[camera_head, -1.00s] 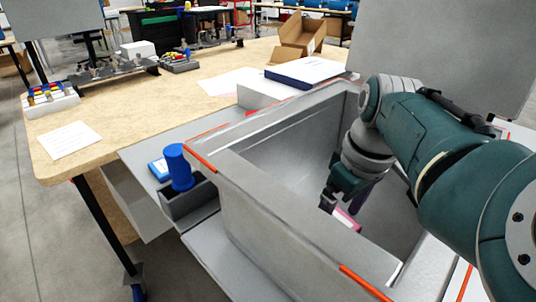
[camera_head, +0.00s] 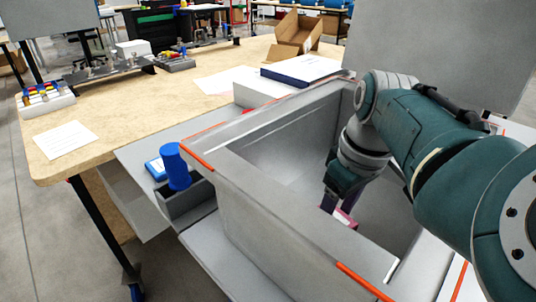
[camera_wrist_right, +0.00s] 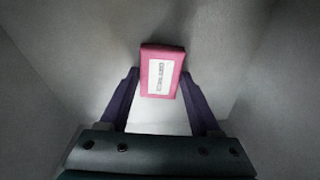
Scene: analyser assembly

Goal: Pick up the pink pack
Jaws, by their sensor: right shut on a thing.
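The pink pack (camera_head: 345,218) is inside the deep grey bin (camera_head: 236,213), mostly hidden by the bin's near wall in the head view. In the right wrist view the pink pack (camera_wrist_right: 162,72) shows whole, with a white printed label facing the camera. My right gripper (camera_head: 339,207) reaches down into the bin and is shut on the pack. In the wrist view its purple fingertips (camera_wrist_right: 161,82) sit at the pack's left and right sides. I cannot tell whether the pack touches the bin floor. My left gripper is not in view.
Grey bin walls with orange-marked rims surround my right gripper. A blue cylinder (camera_head: 176,167) stands in a small grey holder (camera_head: 186,203) left of the bin. Behind are a wooden table (camera_head: 150,105), a white-topped dark blue box (camera_head: 301,69) and an open cardboard box (camera_head: 297,33).

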